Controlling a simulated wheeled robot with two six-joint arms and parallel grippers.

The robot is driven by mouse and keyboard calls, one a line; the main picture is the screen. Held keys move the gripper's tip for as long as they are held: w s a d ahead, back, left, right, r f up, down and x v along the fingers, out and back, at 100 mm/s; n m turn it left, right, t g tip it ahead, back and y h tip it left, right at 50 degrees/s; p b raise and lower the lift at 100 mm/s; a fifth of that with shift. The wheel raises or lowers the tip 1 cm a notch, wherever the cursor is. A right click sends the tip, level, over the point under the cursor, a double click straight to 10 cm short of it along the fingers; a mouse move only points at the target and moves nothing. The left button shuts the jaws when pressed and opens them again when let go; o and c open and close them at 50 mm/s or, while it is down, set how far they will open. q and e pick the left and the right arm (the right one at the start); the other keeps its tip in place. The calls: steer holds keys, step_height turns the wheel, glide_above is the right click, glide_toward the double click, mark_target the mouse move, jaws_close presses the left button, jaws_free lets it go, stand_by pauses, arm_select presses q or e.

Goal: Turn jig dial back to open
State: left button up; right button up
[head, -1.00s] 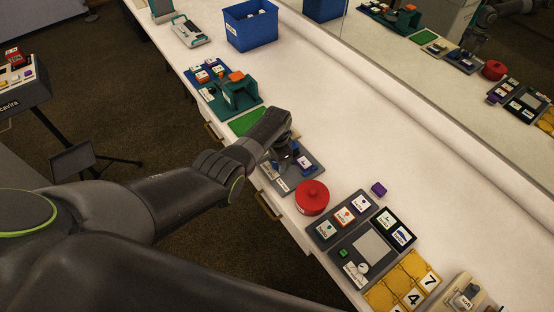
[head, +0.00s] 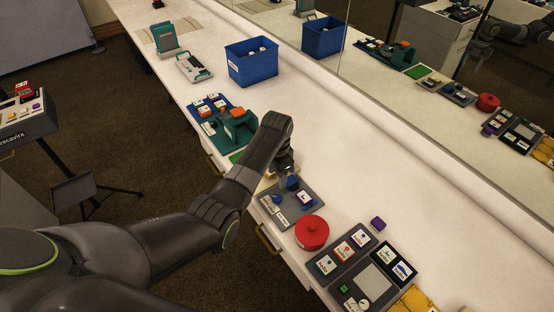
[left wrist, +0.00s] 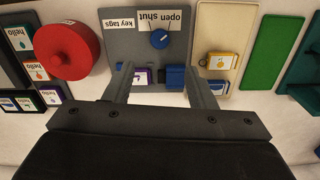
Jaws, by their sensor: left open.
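The jig is a grey plate (head: 303,213) near the bench's front edge, seen also in the left wrist view (left wrist: 187,47). Its round blue dial (left wrist: 160,39) lies under upside-down "open shut" lettering; the dial also shows in the head view (head: 277,199). A pale mark on the dial slants to the upper right; I cannot tell its exact setting. My left gripper (left wrist: 161,68) is open and empty, with its fingertips apart from the dial. A blue block (left wrist: 175,76) and a purple-edged tag (left wrist: 141,76) on the plate show between its fingers. My right gripper is out of view.
A red lidded pot (head: 312,233) stands beside the jig. A cream plate (left wrist: 219,35) with a yellow tag and a green mat (left wrist: 272,50) lie on its other side. A teal fixture (head: 236,127) and blue bin (head: 252,64) stand farther along. The bench's back is mostly clear.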

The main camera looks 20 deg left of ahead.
arm_select(q)
step_height(320, 180, up, 6)
steer(key=shift+f+b, duration=0.1)
steer(key=shift+b, duration=0.2)
stand_by(0.4)
